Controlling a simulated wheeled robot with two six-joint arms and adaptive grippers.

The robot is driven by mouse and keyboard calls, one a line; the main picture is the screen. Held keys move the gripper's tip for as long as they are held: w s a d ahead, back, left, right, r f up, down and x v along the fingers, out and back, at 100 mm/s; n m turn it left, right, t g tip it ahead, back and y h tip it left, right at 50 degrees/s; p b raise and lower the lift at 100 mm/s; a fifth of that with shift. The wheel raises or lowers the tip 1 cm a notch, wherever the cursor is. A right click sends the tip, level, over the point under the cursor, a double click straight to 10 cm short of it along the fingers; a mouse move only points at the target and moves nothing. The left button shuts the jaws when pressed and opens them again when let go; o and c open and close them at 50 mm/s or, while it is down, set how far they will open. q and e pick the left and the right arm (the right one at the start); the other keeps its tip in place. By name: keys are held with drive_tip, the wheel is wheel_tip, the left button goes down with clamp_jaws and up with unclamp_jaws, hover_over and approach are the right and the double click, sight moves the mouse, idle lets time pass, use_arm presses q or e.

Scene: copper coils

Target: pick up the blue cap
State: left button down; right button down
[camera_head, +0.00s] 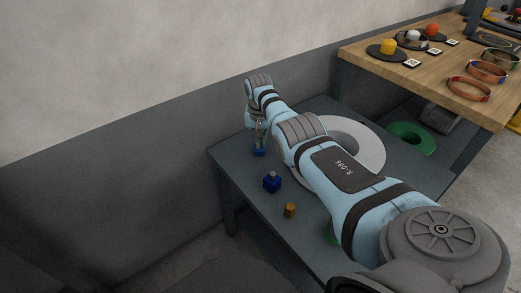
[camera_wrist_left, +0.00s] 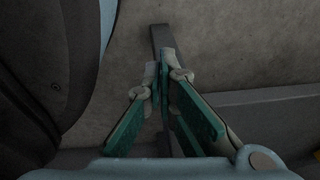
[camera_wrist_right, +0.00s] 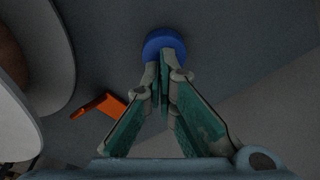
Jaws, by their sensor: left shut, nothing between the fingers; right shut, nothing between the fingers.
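The blue cap (camera_head: 259,152) is on the dark table near its wall-side edge; it shows as a round blue shape in the right wrist view (camera_wrist_right: 165,40). My right gripper (camera_head: 259,142) points down just above it. Its fingers (camera_wrist_right: 162,60) are shut and empty, and their tips overlap the cap's near edge in the right wrist view. I cannot tell whether they touch it. My left gripper (camera_wrist_left: 163,65) is shut and empty above grey floor; the head view does not show it.
A large pale ring (camera_head: 367,148) lies behind my right arm. A wooden table (camera_head: 408,79) with rings and discs stands at the right.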

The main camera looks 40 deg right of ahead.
use_arm(q)
drive_tip(key=shift+w+d, duration=0.2)
drive_tip(key=shift+w, duration=0.25)
use_arm(e)
drive_tip(key=shift+s+f, duration=0.1)
drive_tip(key=shift+f, duration=0.15)
